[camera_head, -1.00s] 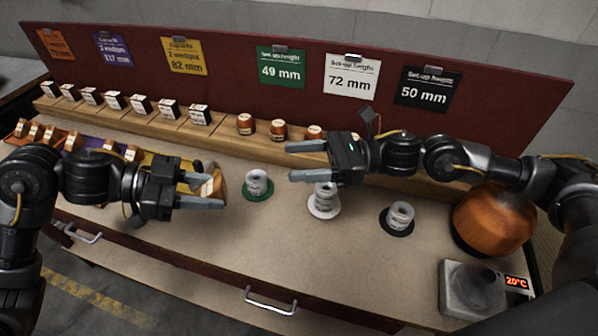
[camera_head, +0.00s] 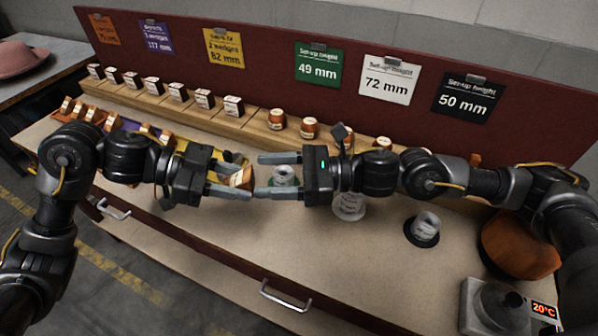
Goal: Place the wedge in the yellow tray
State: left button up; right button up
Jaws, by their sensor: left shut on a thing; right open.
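My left gripper (camera_head: 243,180) is shut on a wooden wedge (camera_head: 239,179) with a pale label. It is over the bench, left of the green coaster. My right gripper (camera_head: 260,176) is open and faces the wedge from the right, its fingertips close to the wedge's right end. I cannot tell whether they touch it. The yellow tray (camera_head: 182,146) lies behind my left gripper and is mostly hidden by it. Only bits of its yellow show.
Pale cylinders stand on green (camera_head: 284,176), white (camera_head: 348,206) and black (camera_head: 422,230) coasters. A wooden rack (camera_head: 235,124) with labelled blocks runs along the back. Wedges (camera_head: 92,113) sit in trays at left. A brown dome (camera_head: 520,244) stands at right.

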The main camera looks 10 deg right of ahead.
jog(key=shift+w+a, duration=0.1)
jog(key=shift+a, duration=0.9)
jog(key=c, duration=1.1)
pick_arm(q)
jog(key=o, duration=1.1)
jog(key=shift+c, duration=0.2)
